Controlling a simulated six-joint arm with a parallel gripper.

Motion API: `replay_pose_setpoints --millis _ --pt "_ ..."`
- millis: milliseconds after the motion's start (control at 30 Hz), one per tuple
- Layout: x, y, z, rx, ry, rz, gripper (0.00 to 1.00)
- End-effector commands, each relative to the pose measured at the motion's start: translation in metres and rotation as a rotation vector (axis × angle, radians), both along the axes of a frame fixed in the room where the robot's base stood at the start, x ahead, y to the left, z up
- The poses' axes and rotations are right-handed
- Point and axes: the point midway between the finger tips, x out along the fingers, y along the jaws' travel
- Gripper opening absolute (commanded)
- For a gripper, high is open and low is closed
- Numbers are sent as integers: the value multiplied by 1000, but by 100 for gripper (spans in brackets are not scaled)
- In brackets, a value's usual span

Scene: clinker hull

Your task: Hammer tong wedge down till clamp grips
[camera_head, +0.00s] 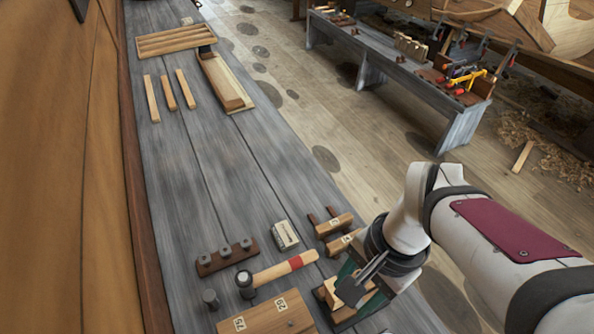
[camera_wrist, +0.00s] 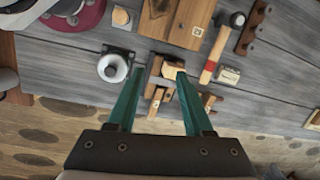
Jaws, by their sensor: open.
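A hammer (camera_head: 285,271) with a dark head and a red band on its pale handle lies on the grey bench; it also shows in the wrist view (camera_wrist: 217,52). Small wooden clamp-like tongs (camera_head: 333,226) with dark bars lie to its right. Another wooden clamp-like piece (camera_wrist: 172,70) shows between my fingertips in the wrist view. My gripper (camera_wrist: 156,76) has its two teal fingers spread, with nothing clearly held between them. In the head view my gripper (camera_head: 358,285) is low over the bench's right edge and partly hides pieces there. I cannot make out which piece is the wedge.
A labelled wooden board (camera_head: 267,316) lies at the front. Wooden strips (camera_head: 169,93) and a slatted tray (camera_head: 175,40) lie farther back. The bench's middle is clear.

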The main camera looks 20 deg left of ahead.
Motion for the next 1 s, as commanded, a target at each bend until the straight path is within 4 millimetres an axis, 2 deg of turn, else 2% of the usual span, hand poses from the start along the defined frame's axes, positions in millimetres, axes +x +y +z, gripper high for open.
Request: replay_pose_setpoints --millis 33,100,200,300,400,567,800,1000 --pt "23 33 -15 -8 34 -16 51" --pt "48 81 -39 -19 61 -69 51" --pt "62 137 -75 -35 88 -131 51" --pt "65 167 -97 -43 100 -171 51" --pt "65 177 -107 -46 105 -187 51" --pt "61 179 -126 -48 107 -187 51" --pt "56 183 -164 -49 106 -189 51" --pt "53 187 -186 -48 105 -187 51"
